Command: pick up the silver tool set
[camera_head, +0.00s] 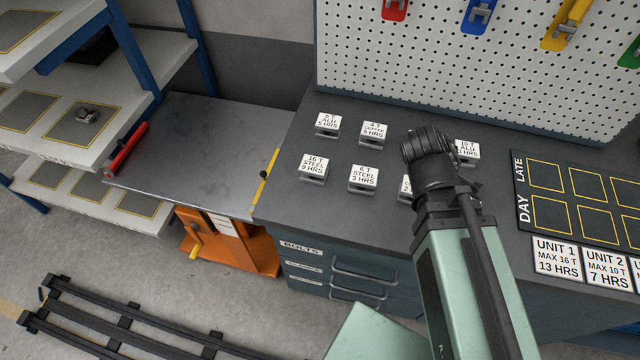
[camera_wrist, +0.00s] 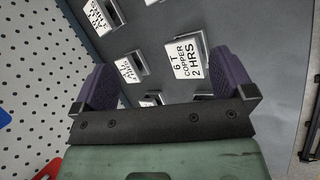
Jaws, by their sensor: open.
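No object is clearly marked as the silver tool set. A small grey metallic object (camera_head: 87,115) lies on a yellow-outlined dark square on the left shelf, and I cannot tell whether it is that set. My gripper is above the dark workbench, far to the right of that shelf; in the head view its fingers are hidden by my wrist. In the wrist view my gripper (camera_wrist: 166,82) is open, with purple fingers apart and nothing held. A white card block (camera_wrist: 187,58) reading "6 T COPPER 2 HRS" shows beyond and between the fingers.
Several labelled card blocks (camera_head: 312,167) stand on the workbench (camera_head: 285,215). A pegboard (camera_head: 420,60) with coloured holders is behind. A day/late board (camera_head: 560,195) lies right. An orange lift table (camera_head: 190,150) with a bare top stands between bench and shelf (camera_head: 150,55).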

